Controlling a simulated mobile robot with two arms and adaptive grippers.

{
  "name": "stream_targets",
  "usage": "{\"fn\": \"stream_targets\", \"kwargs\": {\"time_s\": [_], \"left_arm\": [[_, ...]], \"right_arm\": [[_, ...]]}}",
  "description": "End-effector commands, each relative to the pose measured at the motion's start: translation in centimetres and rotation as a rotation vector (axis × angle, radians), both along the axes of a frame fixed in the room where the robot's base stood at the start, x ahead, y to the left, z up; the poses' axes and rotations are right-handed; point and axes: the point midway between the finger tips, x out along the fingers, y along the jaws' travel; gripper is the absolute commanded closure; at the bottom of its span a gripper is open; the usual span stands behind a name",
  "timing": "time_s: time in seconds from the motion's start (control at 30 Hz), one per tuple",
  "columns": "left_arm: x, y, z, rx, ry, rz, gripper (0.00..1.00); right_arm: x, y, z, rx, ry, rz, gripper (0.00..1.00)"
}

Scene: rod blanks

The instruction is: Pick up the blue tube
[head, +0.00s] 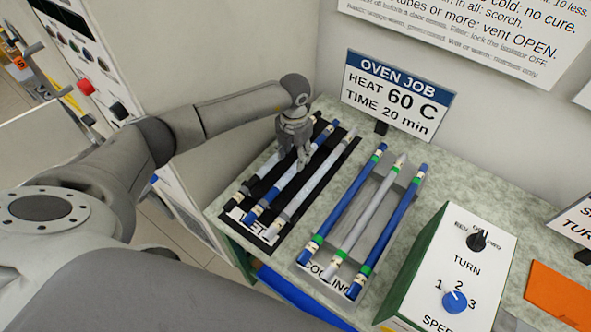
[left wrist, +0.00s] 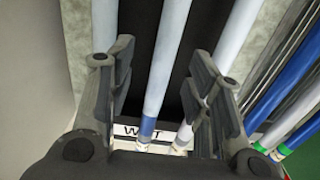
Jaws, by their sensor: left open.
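The WET rack (head: 236,213) is a black tray holding three tubes side by side. Its middle tube (head: 287,179) has blue ends and is partly hidden by my left gripper (head: 302,158). My left gripper is open above the rack and empty. In the left wrist view, the pale bluish tube (left wrist: 163,70) with a darker blue lower end runs between the open fingers (left wrist: 160,85); I cannot tell how far above it they are. The COOLING rack (head: 377,203) holds two blue tubes (head: 343,203) (head: 393,226) with green bands and a grey tube (head: 367,217) between them.
An OVEN JOB sign (head: 395,95) stands behind the racks, near the wall. A control box (head: 447,270) with knobs stands to the right of the COOLING rack. An orange mat (head: 560,294) lies at the far right. A panel with buttons (head: 86,88) is at the left.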

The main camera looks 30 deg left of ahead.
Motion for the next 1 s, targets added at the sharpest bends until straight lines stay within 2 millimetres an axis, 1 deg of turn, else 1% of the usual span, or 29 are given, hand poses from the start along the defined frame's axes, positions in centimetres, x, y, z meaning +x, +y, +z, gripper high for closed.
{"fn": "stream_targets", "kwargs": {"time_s": [0.03, 0.1, 0.2, 0.3, 0.5, 0.53, 0.87, 0.9, 1.0], "left_arm": [[-0.2, -0.3, -1.3, -0.002, 0.003, 0.0, 0.53], [-0.2, -0.6, -2.5, -0.002, 0.003, -0.001, 0.53], [-0.2, -0.5, -3.7, -0.001, 0.001, 0.0, 0.53], [-0.1, -0.5, -4.2, -0.001, 0.001, 0.0, 0.53], [-0.1, -0.5, -4.1, -0.001, 0.001, 0.0, 0.53], [-0.2, -0.5, -4.1, -0.001, 0.001, 0.0, 0.54], [-0.2, -0.5, -4.1, -0.001, 0.001, 0.0, 0.97], [-0.2, -0.5, -4.1, -0.001, 0.001, 0.0, 1.0], [-0.2, -0.5, -4.1, -0.001, 0.001, 0.0, 1.0]], "right_arm": [[0.0, 0.0, -0.8, 0.0, 0.0, 0.0, 0.6], [0.1, 0.0, -1.5, 0.0, -0.001, 0.0, 0.6], [0.1, 0.0, -2.4, 0.0, -0.001, -0.001, 0.6], [0.2, 0.0, -2.7, 0.0, -0.002, -0.001, 0.6], [0.4, 0.0, -2.5, 0.0, -0.005, -0.001, 0.6], [0.4, 0.0, -2.5, 0.0, -0.005, -0.001, 0.6], [0.4, 0.0, -2.5, 0.0, -0.005, -0.001, 0.6], [0.4, 0.0, -2.5, 0.0, -0.005, -0.001, 0.6], [0.4, 0.0, -2.5, 0.0, -0.006, -0.001, 0.6]]}}
